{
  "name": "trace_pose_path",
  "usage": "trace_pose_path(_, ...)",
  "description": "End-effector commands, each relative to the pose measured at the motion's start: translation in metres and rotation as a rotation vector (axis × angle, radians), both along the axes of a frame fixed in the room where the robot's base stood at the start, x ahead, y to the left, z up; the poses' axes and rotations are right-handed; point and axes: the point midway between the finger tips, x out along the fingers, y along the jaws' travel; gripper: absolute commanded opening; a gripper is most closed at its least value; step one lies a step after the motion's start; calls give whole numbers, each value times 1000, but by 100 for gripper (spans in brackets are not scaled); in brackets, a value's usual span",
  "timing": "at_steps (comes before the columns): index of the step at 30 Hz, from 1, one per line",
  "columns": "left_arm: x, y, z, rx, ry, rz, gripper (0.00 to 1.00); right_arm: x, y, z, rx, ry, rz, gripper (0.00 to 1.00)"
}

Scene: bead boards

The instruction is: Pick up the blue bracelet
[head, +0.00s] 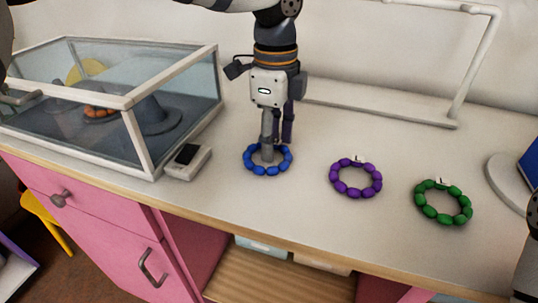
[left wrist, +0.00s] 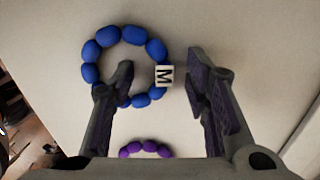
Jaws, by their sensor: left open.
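The blue bracelet (head: 247,162), a ring of round blue beads, lies flat on the desk. In the left wrist view the blue bracelet (left wrist: 90,73) has a white cube bead marked M on its right side. My left gripper (head: 277,150) points down over it, open and empty. In the left wrist view, my left gripper (left wrist: 158,82) has one finger over the inside of the ring and the other outside it on the right, with the M bead between them. Whether the fingertips touch the desk is unclear. My right gripper is not seen.
A purple bracelet (head: 336,183) and a green bracelet (head: 430,211) lie to the right. A glass case (head: 130,103) stands left, with a small dark-screened device (head: 186,155) beside it. A white frame (head: 380,112) stands behind. The desk's front edge (head: 290,240) is near.

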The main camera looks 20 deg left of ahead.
Motion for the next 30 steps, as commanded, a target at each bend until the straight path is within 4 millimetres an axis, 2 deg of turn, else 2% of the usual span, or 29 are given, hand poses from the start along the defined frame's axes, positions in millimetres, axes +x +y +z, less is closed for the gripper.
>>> trace_pose_path(3,0,0,3,1,-4,0,43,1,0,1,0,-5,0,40)
trace_pose_path(4,0,0,3,1,-4,0,39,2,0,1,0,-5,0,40)
trace_pose_path(9,0,0,3,1,-4,0,0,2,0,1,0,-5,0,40)
trace_pose_path(22,0,0,9,2,-4,1,0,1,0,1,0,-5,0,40)
trace_pose_path(26,1,0,30,0,-7,3,0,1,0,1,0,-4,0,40)
trace_pose_path(27,-2,1,41,1,-9,1,0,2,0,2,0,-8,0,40)
trace_pose_path(30,-26,2,72,2,-18,0,0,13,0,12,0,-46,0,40)
